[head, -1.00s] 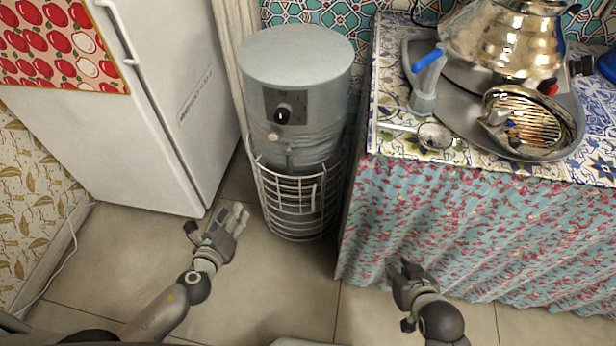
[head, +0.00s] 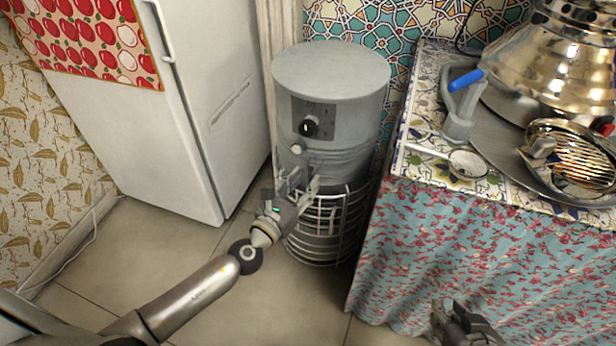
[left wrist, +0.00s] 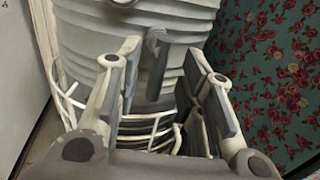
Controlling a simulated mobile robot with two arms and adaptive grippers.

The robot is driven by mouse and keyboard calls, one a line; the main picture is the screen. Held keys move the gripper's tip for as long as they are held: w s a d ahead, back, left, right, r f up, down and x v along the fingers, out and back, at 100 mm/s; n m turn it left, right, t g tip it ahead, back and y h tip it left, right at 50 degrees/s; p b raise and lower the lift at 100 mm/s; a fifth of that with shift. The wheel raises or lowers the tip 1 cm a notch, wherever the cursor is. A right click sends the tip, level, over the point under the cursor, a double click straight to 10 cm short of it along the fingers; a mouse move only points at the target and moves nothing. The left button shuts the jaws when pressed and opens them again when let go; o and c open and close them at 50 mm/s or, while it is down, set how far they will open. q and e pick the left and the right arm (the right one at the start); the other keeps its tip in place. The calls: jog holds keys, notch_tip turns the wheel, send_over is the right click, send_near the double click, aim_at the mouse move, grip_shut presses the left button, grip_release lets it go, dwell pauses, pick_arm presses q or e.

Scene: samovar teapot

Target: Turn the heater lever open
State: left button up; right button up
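The heater (head: 335,95) is a grey cylinder with a dark round knob (head: 309,126) on its front panel and a small pale round piece below it. In the left wrist view, a short grey lever (left wrist: 157,62) with a rounded top hangs in front of the heater's ribbed body (left wrist: 95,45). My left gripper (head: 300,182) is at the heater's front, just below the panel. In the left wrist view its fingers (left wrist: 165,75) are spread, with the lever showing between them; contact cannot be told. My right gripper (head: 462,322) is low at the bottom edge, before the curtained counter.
A wire cage (head: 330,225) surrounds the heater's lower part. A white fridge (head: 200,110) stands at left. At right, a tiled counter (head: 420,130) with a flowered curtain holds a tray with a samovar (head: 565,60) and a blue-handled grey object (head: 462,105). The floor in front is clear.

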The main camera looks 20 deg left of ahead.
pick_arm(q)
jog(key=shift+x, duration=1.2)
